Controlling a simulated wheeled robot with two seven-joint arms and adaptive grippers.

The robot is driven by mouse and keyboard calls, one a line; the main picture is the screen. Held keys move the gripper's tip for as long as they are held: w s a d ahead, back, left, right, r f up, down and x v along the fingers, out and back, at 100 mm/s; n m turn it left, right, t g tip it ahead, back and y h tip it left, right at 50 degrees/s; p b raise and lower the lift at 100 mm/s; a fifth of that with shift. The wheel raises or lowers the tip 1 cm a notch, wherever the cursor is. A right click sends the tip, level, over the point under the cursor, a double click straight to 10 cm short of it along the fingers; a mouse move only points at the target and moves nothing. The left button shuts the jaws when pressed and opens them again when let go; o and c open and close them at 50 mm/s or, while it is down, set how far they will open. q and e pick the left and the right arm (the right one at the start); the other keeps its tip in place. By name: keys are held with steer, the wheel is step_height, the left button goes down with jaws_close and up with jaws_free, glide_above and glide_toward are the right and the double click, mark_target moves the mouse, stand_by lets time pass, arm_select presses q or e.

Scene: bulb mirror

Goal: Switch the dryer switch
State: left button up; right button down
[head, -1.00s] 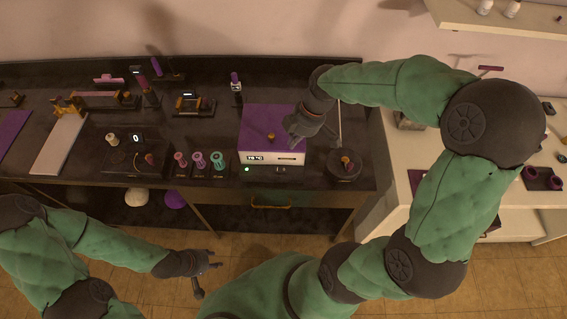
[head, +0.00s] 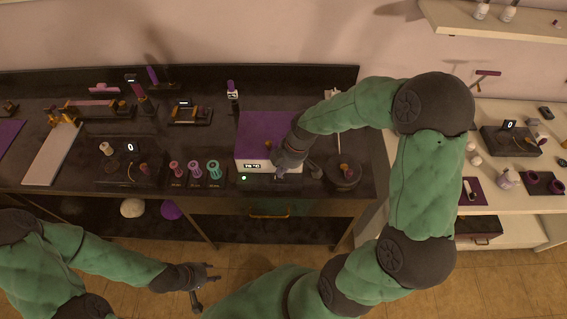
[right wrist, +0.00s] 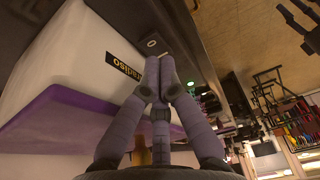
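The dryer is a box with a purple top and white front (head: 252,160), standing near the front edge of the dark bench. My right gripper (head: 282,174) is at the base's front right, fingers together (right wrist: 158,62) and empty. I cannot tell whether it touches. My left gripper (head: 207,286) is open and empty before the bench.
A round dark stand (head: 343,176) is close to the right of my right gripper. Several coloured spools (head: 195,169) stand left of the dryer. A white side table (head: 480,225) with small items is at the right.

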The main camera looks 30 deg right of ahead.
steer(key=shift+f, duration=0.75)
steer(key=shift+s+d+f+b, duration=0.1)
steer(key=shift+d+f+b, duration=0.05)
steer(key=shift+f+b, duration=0.35)
steer(key=shift+r, duration=0.15)
steer(key=shift+w+a+r, duration=0.2)
steer(key=shift+w+a, duration=0.2)
steer(key=shift+a, duration=0.25)
steer(key=shift+r+p, duration=0.1)
steer(key=shift+p, duration=0.25)
